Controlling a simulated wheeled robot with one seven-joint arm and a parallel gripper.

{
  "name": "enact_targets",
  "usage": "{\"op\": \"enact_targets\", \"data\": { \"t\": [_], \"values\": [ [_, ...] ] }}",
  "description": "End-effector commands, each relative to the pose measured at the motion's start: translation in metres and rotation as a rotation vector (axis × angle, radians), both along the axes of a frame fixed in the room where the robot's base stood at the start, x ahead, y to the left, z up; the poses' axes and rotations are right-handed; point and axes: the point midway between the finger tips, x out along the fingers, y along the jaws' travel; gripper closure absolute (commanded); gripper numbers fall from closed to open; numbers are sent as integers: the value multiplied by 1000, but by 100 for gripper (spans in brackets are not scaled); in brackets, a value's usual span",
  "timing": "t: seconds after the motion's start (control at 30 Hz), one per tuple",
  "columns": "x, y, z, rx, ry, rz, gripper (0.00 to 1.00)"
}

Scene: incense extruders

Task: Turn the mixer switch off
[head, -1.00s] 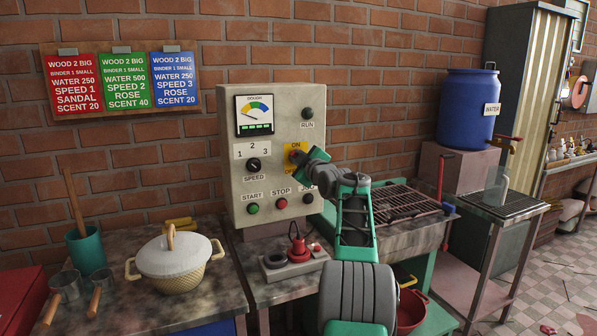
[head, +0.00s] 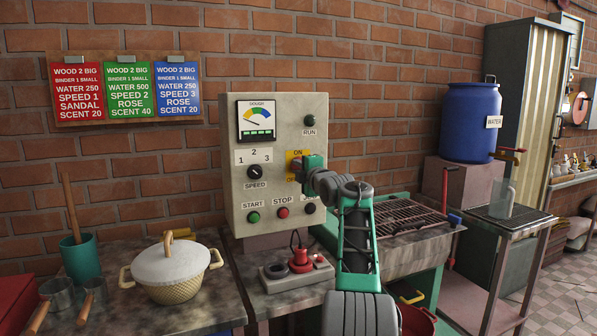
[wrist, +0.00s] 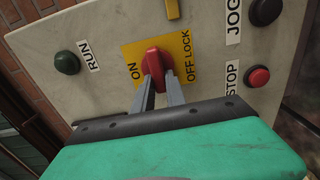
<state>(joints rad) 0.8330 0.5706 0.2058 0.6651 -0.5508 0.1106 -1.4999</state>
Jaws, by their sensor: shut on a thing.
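The mixer switch is a red knob (wrist: 155,64) on a yellow plate (wrist: 136,49) marked ON and OFF LOCK in the wrist view. ON is left of the knob there and OFF LOCK is right of it. My gripper (wrist: 160,84) has its two grey fingers closed around the sides of the knob. In the head view the yellow plate (head: 292,156) is on the right part of the grey control panel (head: 235,112), with ON at its top. My gripper (head: 299,169) covers the knob and much of the plate there. The knob's exact setting is hard to tell.
Around the switch are the speed dial (head: 255,185), green start button (head: 254,217), red stop button (head: 283,212) and run lamp (head: 310,120). Below stands a counter with a lidded pot (head: 171,268). A metal grill (head: 410,218) lies to the right.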

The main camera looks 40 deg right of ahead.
Motion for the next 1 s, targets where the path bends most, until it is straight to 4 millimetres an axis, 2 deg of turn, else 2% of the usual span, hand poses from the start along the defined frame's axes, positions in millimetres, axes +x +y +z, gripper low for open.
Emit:
{"op": "enact_targets", "data": {
  "t": [0.5,0.53,0.7,0.8,1.0],
  "values": [
    [0,0,0,-19,6,0,100],
    [0,0,0,-19,6,0,81],
    [0,0,0,-18,5,0,67],
    [0,0,0,-18,5,0,62],
    [0,0,0,-18,5,0,62]
  ]
}}
